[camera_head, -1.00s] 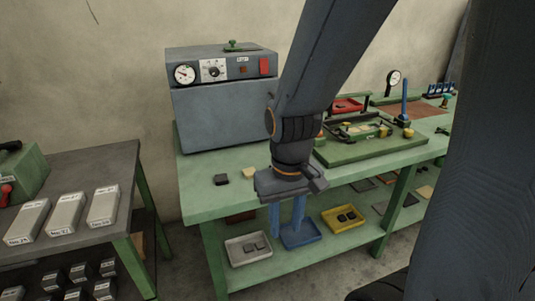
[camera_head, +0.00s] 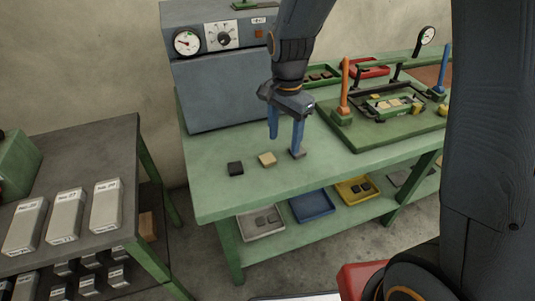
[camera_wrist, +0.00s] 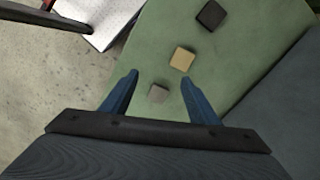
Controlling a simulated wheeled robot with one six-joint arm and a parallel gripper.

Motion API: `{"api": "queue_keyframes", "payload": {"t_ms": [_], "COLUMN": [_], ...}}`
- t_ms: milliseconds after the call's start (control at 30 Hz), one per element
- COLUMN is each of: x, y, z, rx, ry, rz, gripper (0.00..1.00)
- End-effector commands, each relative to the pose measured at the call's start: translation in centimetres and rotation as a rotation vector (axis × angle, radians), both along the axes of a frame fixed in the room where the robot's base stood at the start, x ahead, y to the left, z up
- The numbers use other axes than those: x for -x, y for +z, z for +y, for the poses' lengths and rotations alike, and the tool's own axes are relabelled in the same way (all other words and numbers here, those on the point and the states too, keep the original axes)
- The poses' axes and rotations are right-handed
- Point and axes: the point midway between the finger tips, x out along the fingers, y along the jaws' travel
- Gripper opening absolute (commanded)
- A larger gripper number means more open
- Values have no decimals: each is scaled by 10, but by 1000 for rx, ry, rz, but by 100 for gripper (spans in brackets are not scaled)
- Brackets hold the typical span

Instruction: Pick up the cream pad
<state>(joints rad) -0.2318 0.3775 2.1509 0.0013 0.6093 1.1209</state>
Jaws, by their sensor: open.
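The cream pad (camera_head: 267,159) lies on the green bench top, between a black pad (camera_head: 235,168) on its left and a grey pad (camera_head: 298,154) on its right. My gripper (camera_head: 285,146) is open and empty, above the bench by the grey pad, just right of the cream pad. In the wrist view the cream pad (camera_wrist: 182,59) lies beyond the blue fingertips (camera_wrist: 159,75). The grey pad (camera_wrist: 158,93) shows between the fingers, and the black pad (camera_wrist: 211,15) lies farthest off. In the head view a finger partly hides the grey pad.
A grey oven box (camera_head: 222,75) stands behind the pads. A green press fixture (camera_head: 385,115) is on the right of the bench (camera_head: 215,205). Grey, blue and yellow trays (camera_head: 312,205) sit on the shelf below. A dark side table (camera_head: 100,150) stands left.

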Motion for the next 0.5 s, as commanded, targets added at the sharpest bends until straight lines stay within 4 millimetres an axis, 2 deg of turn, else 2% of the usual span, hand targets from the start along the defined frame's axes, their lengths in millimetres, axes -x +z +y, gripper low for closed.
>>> {"api": "queue_keyframes", "payload": {"t_ms": [33, 100, 200, 367, 500], "x": [-7, -16, -24, -27, -27], "y": [1, 0, -2, -10, -24], "z": [13, 26, 39, 46, 46], "rx": [1, 1, 1, 3, 3], "ry": [-61, -144, -225, -277, -280], "rz": [3, 4, 4, 6, 6], "gripper": [55, 55, 55, 55, 55]}}
